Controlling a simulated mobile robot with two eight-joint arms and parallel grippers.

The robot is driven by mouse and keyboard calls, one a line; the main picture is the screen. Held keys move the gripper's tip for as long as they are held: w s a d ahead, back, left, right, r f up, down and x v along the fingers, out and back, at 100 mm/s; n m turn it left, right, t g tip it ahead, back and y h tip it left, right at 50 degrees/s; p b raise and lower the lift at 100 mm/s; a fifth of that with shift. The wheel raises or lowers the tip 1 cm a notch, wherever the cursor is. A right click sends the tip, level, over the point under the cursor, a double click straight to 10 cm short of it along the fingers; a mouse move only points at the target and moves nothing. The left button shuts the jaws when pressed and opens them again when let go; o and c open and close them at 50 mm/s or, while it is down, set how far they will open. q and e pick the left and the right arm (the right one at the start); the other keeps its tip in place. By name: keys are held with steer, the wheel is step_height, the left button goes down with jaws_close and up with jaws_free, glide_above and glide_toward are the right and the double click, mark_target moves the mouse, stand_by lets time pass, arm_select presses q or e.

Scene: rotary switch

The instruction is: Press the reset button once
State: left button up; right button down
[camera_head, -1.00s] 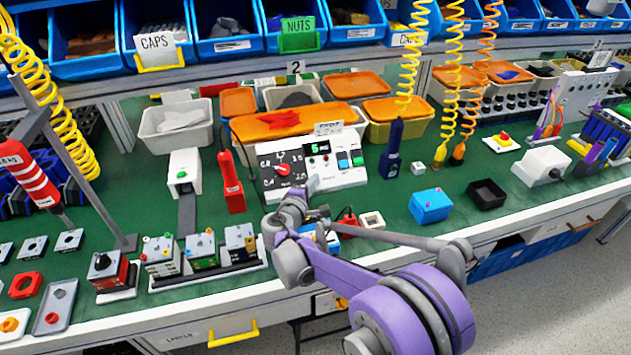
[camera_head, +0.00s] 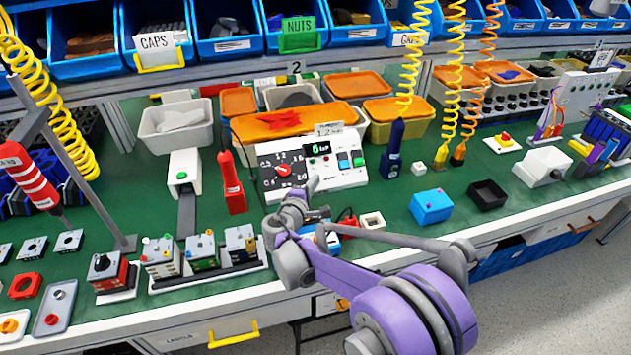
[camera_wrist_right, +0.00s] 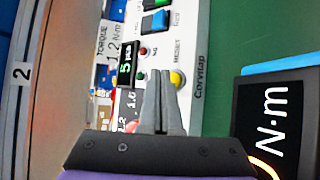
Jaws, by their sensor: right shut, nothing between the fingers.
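The white control panel (camera_head: 347,177) stands on the green bench, with a red-pointer dial (camera_head: 284,170), a small lit display (camera_head: 318,149) and blue and green buttons. In the right wrist view the panel appears turned on its side. There the round yellow button (camera_wrist_right: 178,78) sits beside the word RESET. My right gripper (camera_wrist_right: 161,74) is shut and empty, its tips over the panel just left of the yellow button. Whether they touch the panel is unclear. In the head view the right gripper (camera_head: 312,184) is at the panel's lower front, and I cannot make out the yellow button.
A red upright tool (camera_head: 231,184) stands left of the panel and a dark blue one (camera_head: 392,150) right of it. A blue box (camera_head: 431,206) and a black tray (camera_head: 487,194) lie to the right. Small switch boxes (camera_head: 200,250) line the front left.

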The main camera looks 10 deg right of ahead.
steer(key=shift+s+p, duration=0.35)
steer(key=shift+p, duration=0.2)
steer(key=shift+s+r, duration=0.2)
steer(key=shift+s, duration=0.05)
steer(key=shift+s+d+r+p, duration=0.1)
steer(key=shift+s+r+p, duration=0.6)
steer(key=shift+s+r, duration=0.35)
arm_select(q)
steer(key=shift+w+r, duration=0.15)
steer(key=shift+r, duration=0.45)
steer(key=shift+w+r, duration=0.15)
steer(key=shift+r, duration=0.45)
arm_select(e)
steer(key=shift+w+f, duration=0.1)
